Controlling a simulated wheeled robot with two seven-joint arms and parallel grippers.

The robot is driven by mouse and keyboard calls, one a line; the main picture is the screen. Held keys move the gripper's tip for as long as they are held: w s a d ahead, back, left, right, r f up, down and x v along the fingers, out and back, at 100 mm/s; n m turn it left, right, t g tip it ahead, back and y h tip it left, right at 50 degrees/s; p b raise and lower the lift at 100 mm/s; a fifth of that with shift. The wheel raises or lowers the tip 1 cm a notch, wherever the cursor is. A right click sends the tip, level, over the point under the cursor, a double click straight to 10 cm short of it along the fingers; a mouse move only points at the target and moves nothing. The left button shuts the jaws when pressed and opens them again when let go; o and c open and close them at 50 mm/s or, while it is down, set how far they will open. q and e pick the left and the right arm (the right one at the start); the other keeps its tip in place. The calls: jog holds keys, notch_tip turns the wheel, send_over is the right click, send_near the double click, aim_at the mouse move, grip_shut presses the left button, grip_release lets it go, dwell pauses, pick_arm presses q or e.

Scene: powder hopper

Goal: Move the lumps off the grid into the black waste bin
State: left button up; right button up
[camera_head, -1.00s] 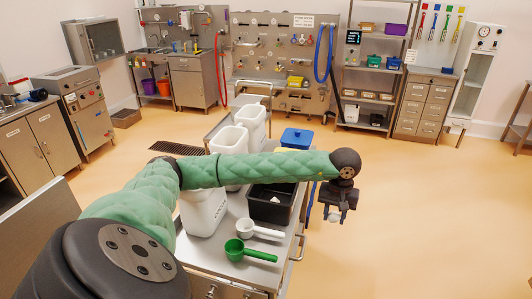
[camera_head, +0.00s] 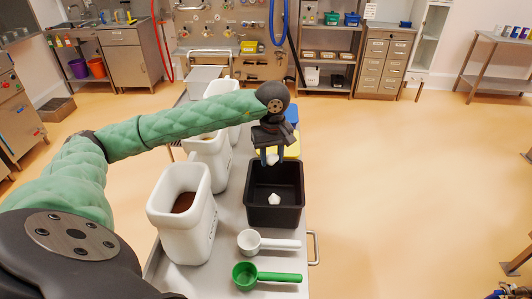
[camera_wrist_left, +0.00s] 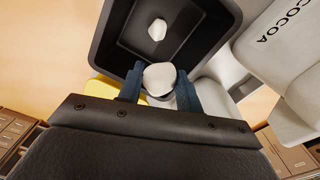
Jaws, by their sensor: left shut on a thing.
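My left gripper (camera_head: 272,158) is shut on a white lump (camera_head: 272,159), held above the far edge of the black waste bin (camera_head: 301,205). In the left wrist view the held lump (camera_wrist_left: 159,78) sits between the two blue fingers of the gripper (camera_wrist_left: 160,90), with the black bin (camera_wrist_left: 108,45) just beyond it. Another white lump (camera_head: 274,199) lies on the bin floor and also shows in the left wrist view (camera_wrist_left: 157,30). The grid is not clearly visible. My right gripper is out of view.
White containers stand left of the bin; the nearest one (camera_head: 168,222) holds brown powder (camera_head: 184,202). A white scoop (camera_head: 275,244) and a green scoop (camera_head: 270,276) lie in front of the bin. A yellow thing (camera_head: 292,148) and a blue thing (camera_head: 291,114) are behind it.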

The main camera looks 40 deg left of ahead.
aim_at(271, 164)
pick_arm(q)
jog(key=shift+f, duration=0.4)
notch_tip(271, 164, down, 3)
jog(key=shift+w+a+r, duration=0.1)
jog(key=shift+a+r, duration=0.05)
jog(key=shift+f, duration=1.1)
jog(key=o, duration=1)
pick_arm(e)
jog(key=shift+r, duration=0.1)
pick_arm(q)
jog(key=shift+o, duration=0.2)
jog(key=shift+r+b, duration=1.55)
jog(key=shift+r, duration=2.35)
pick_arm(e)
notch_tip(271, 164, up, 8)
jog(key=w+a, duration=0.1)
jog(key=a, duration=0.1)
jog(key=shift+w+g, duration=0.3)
